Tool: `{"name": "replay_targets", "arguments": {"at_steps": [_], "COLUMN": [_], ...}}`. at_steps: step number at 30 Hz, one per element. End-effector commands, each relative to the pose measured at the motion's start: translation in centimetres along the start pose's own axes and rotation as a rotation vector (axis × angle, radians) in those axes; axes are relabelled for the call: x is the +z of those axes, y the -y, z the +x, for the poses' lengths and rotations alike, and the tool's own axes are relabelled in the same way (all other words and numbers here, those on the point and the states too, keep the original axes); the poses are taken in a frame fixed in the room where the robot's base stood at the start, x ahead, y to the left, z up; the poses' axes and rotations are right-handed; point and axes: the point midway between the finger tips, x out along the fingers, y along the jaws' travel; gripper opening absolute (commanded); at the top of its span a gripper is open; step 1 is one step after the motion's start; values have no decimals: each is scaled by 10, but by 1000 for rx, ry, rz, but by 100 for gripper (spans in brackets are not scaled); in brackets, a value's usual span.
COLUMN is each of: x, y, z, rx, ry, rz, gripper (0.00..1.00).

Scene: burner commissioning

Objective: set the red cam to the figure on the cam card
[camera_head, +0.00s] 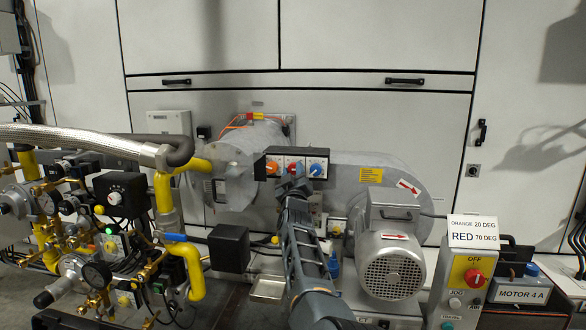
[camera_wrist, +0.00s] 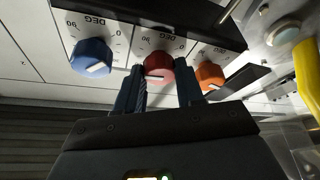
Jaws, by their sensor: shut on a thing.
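The red cam (camera_wrist: 159,66) is the middle knob on a white-faced panel marked DEG, between the blue cam (camera_wrist: 92,57) and the orange cam (camera_wrist: 209,77). My gripper (camera_wrist: 160,80) has a finger on each side of the red cam and is shut on it. A pale pointer line shows on the red cam; its exact figure is too small to read. In the head view my gripper (camera_head: 296,187) reaches up to the panel from below and hides part of the red cam (camera_head: 295,165). The cam card (camera_head: 473,231) at the right reads ORANGE 20 DEG, RED 70 DEG.
The orange cam (camera_head: 272,168) and blue cam (camera_head: 316,170) flank my gripper closely. The grey blower motor (camera_head: 393,262) stands to the right, and yellow gas pipes (camera_head: 165,192) with valves and gauges stand left. A switch box with a red OFF knob (camera_head: 474,278) is at far right.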

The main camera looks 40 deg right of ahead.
Motion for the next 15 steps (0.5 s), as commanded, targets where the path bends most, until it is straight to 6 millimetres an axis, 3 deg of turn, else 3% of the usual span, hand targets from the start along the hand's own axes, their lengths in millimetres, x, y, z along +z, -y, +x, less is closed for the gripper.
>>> {"name": "replay_targets", "arguments": {"at_steps": [15], "x": [-1], "y": [0], "z": [0], "rx": [-77], "ry": [-2], "rz": [-183], "gripper": [7]}}
